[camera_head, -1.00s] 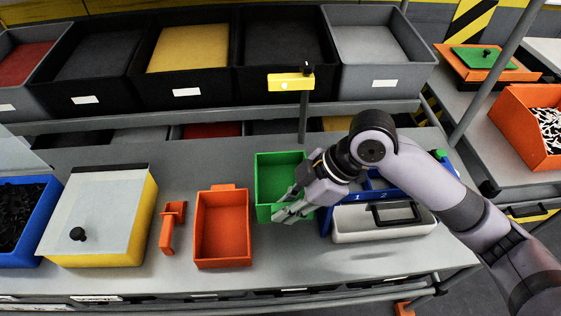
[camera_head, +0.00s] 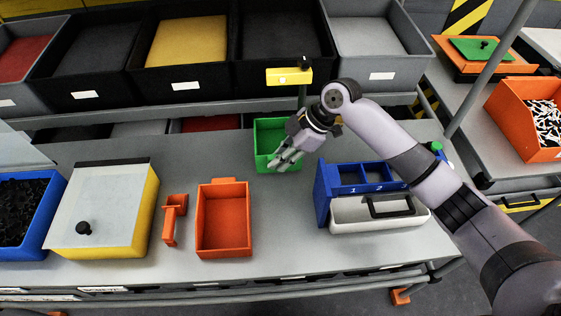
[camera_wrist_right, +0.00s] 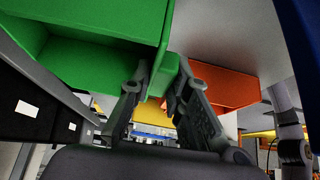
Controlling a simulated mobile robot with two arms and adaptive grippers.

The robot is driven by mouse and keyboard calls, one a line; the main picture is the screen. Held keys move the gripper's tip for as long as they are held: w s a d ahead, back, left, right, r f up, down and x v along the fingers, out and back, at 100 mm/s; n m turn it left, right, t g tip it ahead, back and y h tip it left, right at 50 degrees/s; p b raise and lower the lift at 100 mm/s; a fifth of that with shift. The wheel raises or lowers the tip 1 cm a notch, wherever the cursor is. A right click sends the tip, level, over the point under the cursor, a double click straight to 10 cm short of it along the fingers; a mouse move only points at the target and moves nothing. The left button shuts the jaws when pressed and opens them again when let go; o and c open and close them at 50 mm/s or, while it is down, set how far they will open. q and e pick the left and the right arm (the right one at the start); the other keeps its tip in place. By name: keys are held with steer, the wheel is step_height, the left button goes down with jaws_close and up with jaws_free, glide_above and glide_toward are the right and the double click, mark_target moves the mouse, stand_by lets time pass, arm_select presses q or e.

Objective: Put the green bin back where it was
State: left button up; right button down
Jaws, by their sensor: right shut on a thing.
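The green bin (camera_head: 262,160) is an open box near the back of the grey table, behind and to the right of the orange bin. My right gripper (camera_head: 286,160) is at its front right side. In the wrist view the green bin (camera_wrist_right: 85,62) fills the upper left, and my right gripper (camera_wrist_right: 165,88) is shut on a small green tab at the bin's edge. Whether the bin touches the table is unclear. The left gripper is not in view.
An orange bin (camera_head: 223,245) stands in front, beside an orange clamp-like part (camera_head: 170,226). A blue numbered rack (camera_head: 323,195) and a white case (camera_head: 380,217) stand right. A post with a yellow block (camera_head: 289,76) rises behind. Bare table lies between bin and rack.

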step_height(320, 180, down, 3)
steer(key=shift+r, duration=0.15)
steer(key=c, duration=2)
jaws_free()
steer(key=o, duration=0.5)
steer(key=b+v, duration=0.1)
steer(key=v, duration=1.1)
